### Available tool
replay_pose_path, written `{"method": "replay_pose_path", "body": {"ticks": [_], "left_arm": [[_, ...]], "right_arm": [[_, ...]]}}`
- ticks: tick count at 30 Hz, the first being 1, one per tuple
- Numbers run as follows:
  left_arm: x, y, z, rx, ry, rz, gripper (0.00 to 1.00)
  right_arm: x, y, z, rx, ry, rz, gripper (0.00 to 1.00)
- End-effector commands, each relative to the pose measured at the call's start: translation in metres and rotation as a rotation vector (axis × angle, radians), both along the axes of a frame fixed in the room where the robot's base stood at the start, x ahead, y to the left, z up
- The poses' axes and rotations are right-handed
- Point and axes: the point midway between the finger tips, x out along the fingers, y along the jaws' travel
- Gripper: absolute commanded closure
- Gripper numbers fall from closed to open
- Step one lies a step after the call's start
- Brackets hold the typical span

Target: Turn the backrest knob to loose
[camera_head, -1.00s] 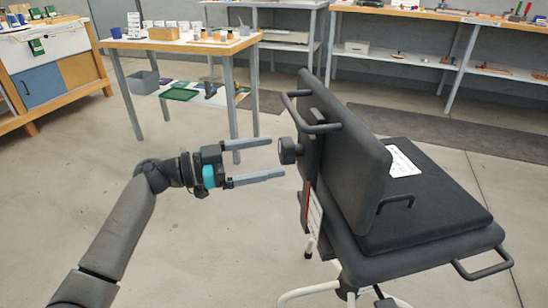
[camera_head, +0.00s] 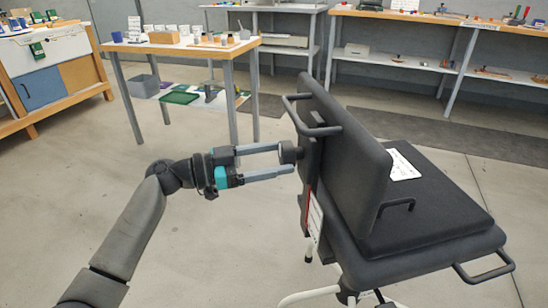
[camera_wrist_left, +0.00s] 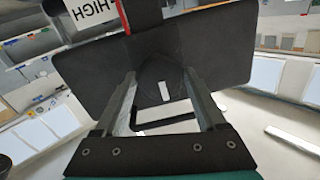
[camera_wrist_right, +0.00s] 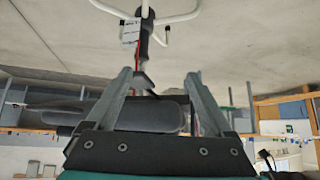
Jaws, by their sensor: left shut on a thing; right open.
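The dark backrest knob (camera_head: 288,151) sticks out from the back of the black chair's backrest (camera_head: 348,150). My left gripper (camera_head: 285,158) reaches it from the left, with one finger above and one below, shut on it. In the left wrist view the round dark knob (camera_wrist_left: 158,72) lies between the fingertips, with a small white mark on its face. A label reading "HIGH" (camera_wrist_left: 90,10) shows at the top there. My right gripper (camera_wrist_right: 166,76) is open and empty in the right wrist view; it is outside the head view.
The chair has a black seat (camera_head: 425,205) with a white card (camera_head: 402,165) on it, side handles and white legs. A table (camera_head: 180,45) with small items stands behind at left. Shelves (camera_head: 450,20) line the back wall. The floor left of the chair is clear.

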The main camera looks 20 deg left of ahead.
Motion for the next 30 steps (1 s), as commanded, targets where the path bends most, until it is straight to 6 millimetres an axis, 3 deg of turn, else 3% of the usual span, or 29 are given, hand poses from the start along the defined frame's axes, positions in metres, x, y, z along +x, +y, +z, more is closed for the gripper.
{"method": "replay_pose_path", "body": {"ticks": [8, 17, 30], "left_arm": [[0.000, 0.000, 0.000, 0.001, 0.000, 0.001, 0.82], [0.000, 0.000, 0.000, -0.021, 0.037, 0.002, 0.83], [-0.001, 0.000, 0.003, -0.184, 0.317, 0.002, 0.83]], "right_arm": [[0.000, 0.000, 0.000, 0.000, 0.001, 0.000, 0.14], [-0.004, -0.002, -0.001, -0.008, 0.026, 0.000, 0.14], [-0.029, -0.033, 0.011, -0.100, 0.232, -0.050, 0.14]]}}
